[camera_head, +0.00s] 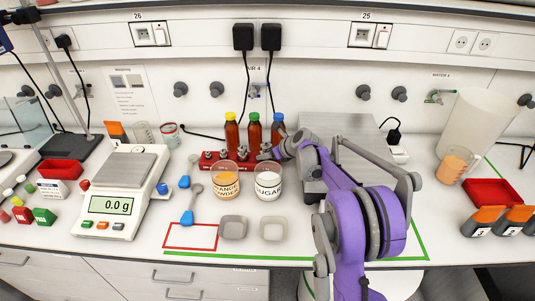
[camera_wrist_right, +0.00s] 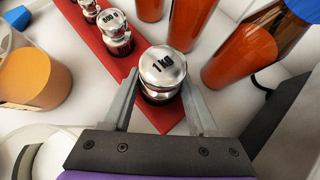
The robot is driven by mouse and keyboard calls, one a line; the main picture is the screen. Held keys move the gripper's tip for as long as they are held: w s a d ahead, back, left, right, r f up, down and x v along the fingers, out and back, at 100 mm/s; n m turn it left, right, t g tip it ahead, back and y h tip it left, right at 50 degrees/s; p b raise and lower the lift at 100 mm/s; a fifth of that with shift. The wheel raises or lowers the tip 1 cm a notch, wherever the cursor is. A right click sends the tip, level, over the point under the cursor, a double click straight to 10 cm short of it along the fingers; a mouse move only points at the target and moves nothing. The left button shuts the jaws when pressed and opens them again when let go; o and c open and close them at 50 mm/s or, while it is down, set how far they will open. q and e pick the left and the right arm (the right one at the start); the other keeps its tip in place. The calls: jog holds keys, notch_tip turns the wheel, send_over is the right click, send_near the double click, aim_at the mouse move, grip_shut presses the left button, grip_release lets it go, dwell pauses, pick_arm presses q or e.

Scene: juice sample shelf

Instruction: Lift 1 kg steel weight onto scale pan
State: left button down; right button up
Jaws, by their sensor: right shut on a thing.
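The 1 kg steel weight (camera_wrist_right: 163,68) is a shiny cylinder marked "1 kg", standing at the near end of the red weight holder (camera_wrist_right: 112,52) in the right wrist view. My right gripper (camera_wrist_right: 160,92) has a finger on each side of it and is shut on it. In the head view, my right gripper (camera_head: 268,153) is at the right end of the red holder (camera_head: 222,168), largely hiding the weight. The scale (camera_head: 108,212) stands at left, with its bare grey pan (camera_head: 125,167) and display reading 0.0 g. My left gripper is not in view.
Bottles with yellow, green and blue caps (camera_head: 252,134) stand just behind the holder. The orange powder cup (camera_head: 225,183) and sugar cup (camera_head: 268,184) stand in front. A blue scoop (camera_head: 190,210) lies between the scale and the cups.

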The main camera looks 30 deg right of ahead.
aim_at(268, 145)
jog(key=shift+r, duration=0.8)
grip_shut()
dwell(0.5)
jog(key=shift+r+p, duration=0.65)
jog(key=shift+r, duration=0.35)
